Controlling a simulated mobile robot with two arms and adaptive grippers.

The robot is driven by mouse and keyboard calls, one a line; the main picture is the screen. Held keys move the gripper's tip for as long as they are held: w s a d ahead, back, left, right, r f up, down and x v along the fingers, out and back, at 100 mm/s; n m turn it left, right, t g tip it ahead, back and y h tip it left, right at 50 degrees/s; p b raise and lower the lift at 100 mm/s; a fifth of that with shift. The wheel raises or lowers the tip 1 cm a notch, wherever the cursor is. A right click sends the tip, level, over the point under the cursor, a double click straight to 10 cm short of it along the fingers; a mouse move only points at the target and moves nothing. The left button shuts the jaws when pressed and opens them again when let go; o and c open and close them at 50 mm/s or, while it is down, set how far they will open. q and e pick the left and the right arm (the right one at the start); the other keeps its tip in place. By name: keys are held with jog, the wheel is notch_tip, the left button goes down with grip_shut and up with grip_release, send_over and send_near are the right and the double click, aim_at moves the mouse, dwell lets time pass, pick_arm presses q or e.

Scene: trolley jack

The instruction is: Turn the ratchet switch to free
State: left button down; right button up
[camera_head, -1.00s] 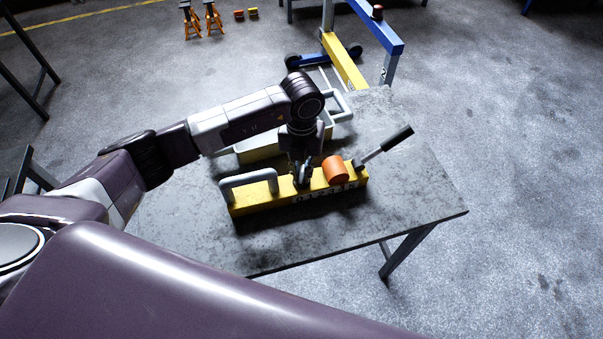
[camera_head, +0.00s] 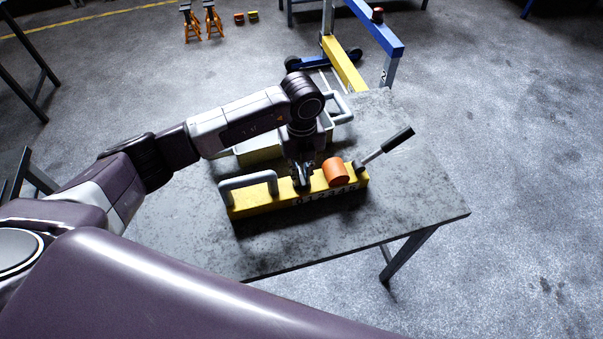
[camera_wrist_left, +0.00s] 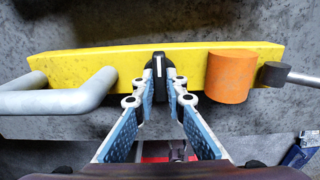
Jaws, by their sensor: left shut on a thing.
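The ratchet switch (camera_wrist_left: 158,64) is a small black knob with a white line on its top, set in the yellow bar-shaped housing (camera_wrist_left: 85,67). In the left wrist view its white line runs up and down the picture, across the housing's length. My left gripper (camera_wrist_left: 160,92) is shut on the knob, with the blue-padded fingers on either side of it. In the head view my left gripper (camera_head: 302,180) reaches down to the housing (camera_head: 250,205) between the grey handle and the orange cylinder, and hides most of the knob. My right gripper is not in view.
A grey handle (camera_head: 247,183) and an orange cylinder (camera_head: 336,171) flank the gripper closely. A black-gripped lever (camera_head: 396,139) sticks out at the right end. The grey table (camera_head: 400,200) is clear at the front and right. A yellow and blue frame (camera_head: 345,62) stands behind.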

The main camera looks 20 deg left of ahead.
aim_at(301, 177)
pick_arm(q)
jog(key=shift+r, duration=0.1)
jog(key=c, duration=2)
grip_release()
jog(key=shift+o, duration=0.2)
notch_tip(301, 177, up, 12)
